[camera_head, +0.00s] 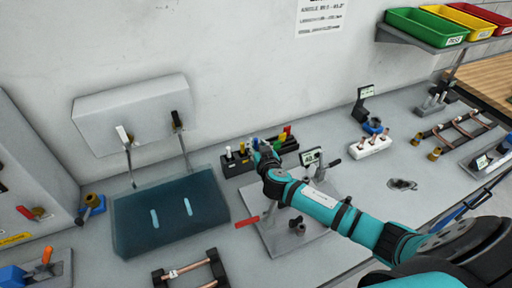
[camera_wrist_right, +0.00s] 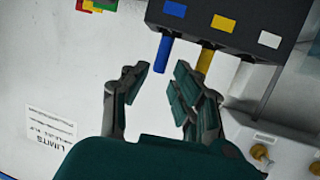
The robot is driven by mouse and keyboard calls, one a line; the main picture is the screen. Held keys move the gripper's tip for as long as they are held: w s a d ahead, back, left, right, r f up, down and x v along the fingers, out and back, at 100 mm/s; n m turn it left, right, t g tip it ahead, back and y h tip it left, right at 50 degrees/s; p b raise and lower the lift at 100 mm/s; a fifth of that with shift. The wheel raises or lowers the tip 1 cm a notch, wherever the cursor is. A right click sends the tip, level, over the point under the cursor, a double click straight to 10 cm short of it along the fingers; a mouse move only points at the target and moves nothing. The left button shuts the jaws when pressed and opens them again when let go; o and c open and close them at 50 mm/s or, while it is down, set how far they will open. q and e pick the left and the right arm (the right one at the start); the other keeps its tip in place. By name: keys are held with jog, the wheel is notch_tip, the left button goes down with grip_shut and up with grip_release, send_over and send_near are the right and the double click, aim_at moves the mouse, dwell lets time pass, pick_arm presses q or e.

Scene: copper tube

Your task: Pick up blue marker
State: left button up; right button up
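The marker appears just past the fingertips, not clasped. In the head view the right gripper (camera_head: 264,152) is over the middle of the marker holder (camera_head: 238,168) and hides most of the blue marker. My left gripper does not show.
A yellow marker (camera_wrist_right: 206,59) stands close beside the blue one, near the right finger, with a white marker (camera_wrist_right: 241,78) beyond it. A red marker (camera_head: 288,130) stands at the holder's right end.

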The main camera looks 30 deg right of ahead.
aim_at(257, 141)
jog(key=p+x, duration=0.1)
jog(key=x, duration=0.3)
jog(key=shift+d+r, duration=0.1)
jog(key=shift+w, duration=0.1)
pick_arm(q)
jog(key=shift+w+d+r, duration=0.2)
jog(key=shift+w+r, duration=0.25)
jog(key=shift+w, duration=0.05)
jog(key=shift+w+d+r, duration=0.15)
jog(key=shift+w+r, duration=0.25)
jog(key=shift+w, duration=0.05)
pick_arm(e)
grip_shut()
